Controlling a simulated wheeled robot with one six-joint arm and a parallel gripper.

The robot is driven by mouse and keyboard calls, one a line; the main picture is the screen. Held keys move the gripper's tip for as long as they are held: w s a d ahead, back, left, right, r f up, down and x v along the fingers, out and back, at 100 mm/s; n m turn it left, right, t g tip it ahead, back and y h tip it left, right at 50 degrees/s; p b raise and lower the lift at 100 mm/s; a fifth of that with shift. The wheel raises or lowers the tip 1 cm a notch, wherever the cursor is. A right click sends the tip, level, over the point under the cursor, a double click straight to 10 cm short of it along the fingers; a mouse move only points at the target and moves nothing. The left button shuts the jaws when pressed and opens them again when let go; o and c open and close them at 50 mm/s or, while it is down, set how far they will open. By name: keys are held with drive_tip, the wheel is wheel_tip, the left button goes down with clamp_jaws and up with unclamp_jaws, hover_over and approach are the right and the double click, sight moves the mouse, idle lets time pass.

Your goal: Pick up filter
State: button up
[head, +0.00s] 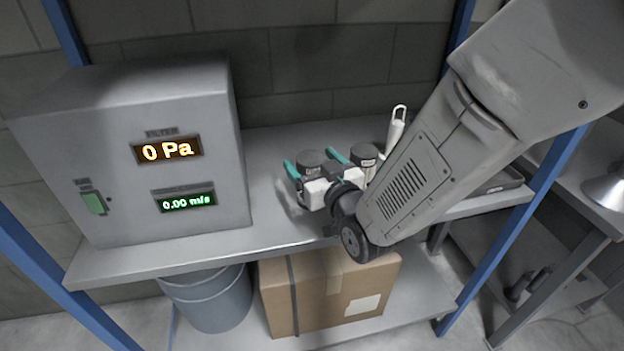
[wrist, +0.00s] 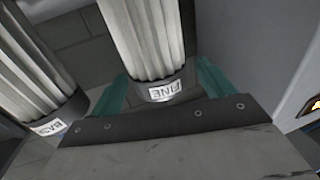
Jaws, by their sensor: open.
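Two upright filters stand on the grey shelf, each with a dark end cap. In the wrist view, the filter marked FINE (wrist: 150,45) shows white pleats and a dark band with a white label. It stands between the teal fingers of my gripper (wrist: 160,82), which is open; contact cannot be made out.
A grey metal cabinet (head: 130,160) with 0 Pa and 0.00 m/s displays stands to the left on the shelf (head: 268,205). A white-handled tool (head: 397,128) is behind my arm. A cardboard box (head: 330,300) and a bin (head: 210,297) are below. Bare shelf separates cabinet and gripper.

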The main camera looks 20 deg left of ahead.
drive_tip(key=shift+x, duration=1.5)
drive_tip(key=c, duration=1.5)
